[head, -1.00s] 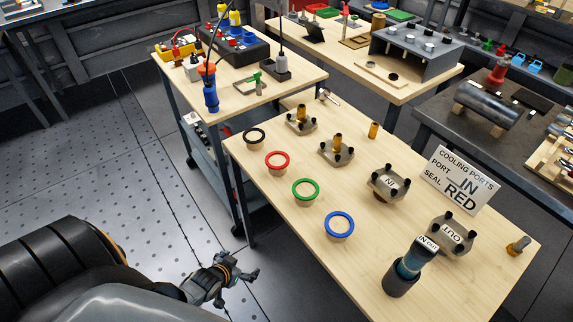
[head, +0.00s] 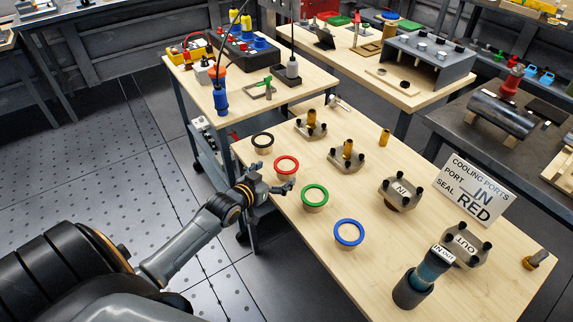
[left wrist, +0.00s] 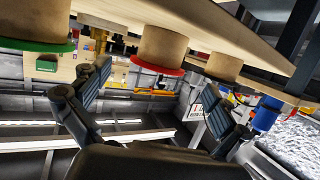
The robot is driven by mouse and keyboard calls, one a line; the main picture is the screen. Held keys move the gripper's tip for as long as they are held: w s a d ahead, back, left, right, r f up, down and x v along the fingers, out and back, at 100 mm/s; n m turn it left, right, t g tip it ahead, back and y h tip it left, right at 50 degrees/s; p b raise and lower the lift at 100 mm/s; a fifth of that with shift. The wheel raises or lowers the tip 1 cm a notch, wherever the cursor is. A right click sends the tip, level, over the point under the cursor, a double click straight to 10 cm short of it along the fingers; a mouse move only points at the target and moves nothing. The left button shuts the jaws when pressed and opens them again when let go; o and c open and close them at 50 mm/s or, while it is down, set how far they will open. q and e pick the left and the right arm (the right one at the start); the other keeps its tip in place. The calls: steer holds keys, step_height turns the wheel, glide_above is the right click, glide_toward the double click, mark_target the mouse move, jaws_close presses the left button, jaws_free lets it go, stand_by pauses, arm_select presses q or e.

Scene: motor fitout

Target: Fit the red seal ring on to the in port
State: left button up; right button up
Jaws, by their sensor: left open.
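The red seal ring (head: 286,173) lies on a short wooden post near the left edge of the bench. It also shows in the left wrist view (left wrist: 158,67), where the picture is upside down. The in port (head: 401,190) is a bolted metal flange marked IN, right of the rings, with no ring visible on it. My left gripper (head: 284,187) is at the bench's left edge, close to the red ring's post. Its two fingers (left wrist: 150,105) are spread and empty, with the red ring above the gap in the wrist view. My right gripper is not in view.
A green ring (head: 315,204), a blue ring (head: 349,244) and a black ring (head: 262,149) sit on neighbouring posts. A sign (head: 474,190) reads port IN, seal RED.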

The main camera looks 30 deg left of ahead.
mark_target(288, 164)
arm_select(q)
steer(key=shift+w, duration=0.5)
steer(key=x, duration=0.4)
steer(key=shift+w+d+p, duration=0.1)
steer(key=shift+w+p, duration=0.15)
steer(key=shift+p, duration=0.1)
steer(key=shift+w, duration=0.2)
steer(key=shift+s, duration=0.1)
steer(key=shift+c, duration=0.6)
steer(key=c, duration=0.9)
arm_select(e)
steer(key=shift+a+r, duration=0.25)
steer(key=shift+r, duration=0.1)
